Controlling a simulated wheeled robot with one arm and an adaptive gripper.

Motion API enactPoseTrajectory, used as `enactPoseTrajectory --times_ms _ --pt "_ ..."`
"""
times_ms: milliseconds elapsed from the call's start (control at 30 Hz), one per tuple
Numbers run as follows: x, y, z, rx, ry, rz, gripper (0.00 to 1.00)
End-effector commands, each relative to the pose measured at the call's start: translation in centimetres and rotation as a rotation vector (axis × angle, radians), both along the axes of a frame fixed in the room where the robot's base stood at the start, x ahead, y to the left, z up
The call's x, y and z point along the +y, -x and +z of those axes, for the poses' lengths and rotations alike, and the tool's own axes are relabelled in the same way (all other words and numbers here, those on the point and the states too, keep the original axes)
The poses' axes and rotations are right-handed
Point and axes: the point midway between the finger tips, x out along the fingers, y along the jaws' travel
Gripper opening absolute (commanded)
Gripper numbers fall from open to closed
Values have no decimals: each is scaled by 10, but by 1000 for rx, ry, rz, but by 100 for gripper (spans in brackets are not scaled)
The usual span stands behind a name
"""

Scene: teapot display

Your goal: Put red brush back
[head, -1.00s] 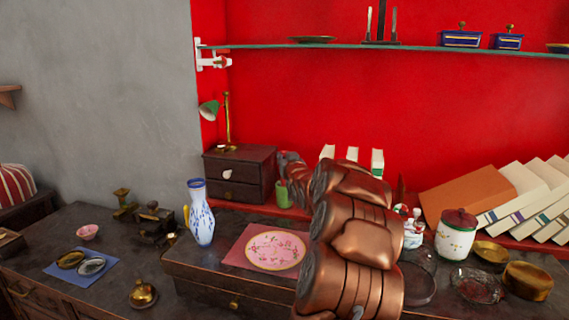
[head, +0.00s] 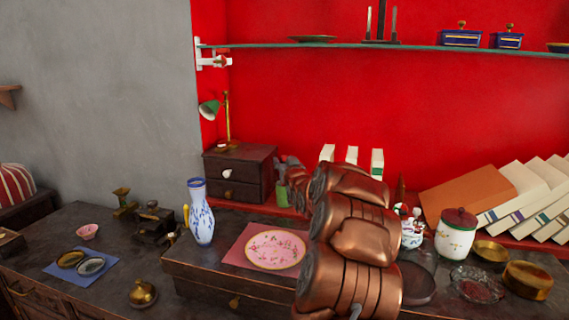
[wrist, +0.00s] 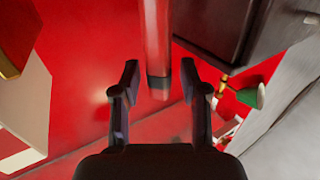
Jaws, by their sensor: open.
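My gripper (wrist: 160,76) is open in the wrist view, with one finger on each side of the red brush (wrist: 155,35). The brush shows as a long reddish shaft with a dark band and a pale end between the fingertips. Gaps show on both sides of it, so the fingers look apart from it. In the head view my gripper (head: 281,170) is small and partly hidden behind my copper arm. It is just above the green cup (head: 282,197), which is mostly covered. Whether the brush stands in the cup cannot be told.
A dark drawer box (head: 240,168) stands close left of the gripper, with a green lamp (head: 209,110) above. White books (head: 377,162) stand behind to the right. A blue-white vase (head: 201,215) and a pink plate (head: 276,250) stand in front. A glass shelf (head: 400,48) runs overhead.

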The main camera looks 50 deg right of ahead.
Motion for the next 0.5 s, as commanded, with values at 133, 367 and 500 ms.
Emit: enactPoseTrajectory --times_ms 133,367,500 --pt "0 0 5 0 0 0 44" --pt "11 19 3 -2 0 -1 44" --pt "22 35 4 -2 0 -1 44"
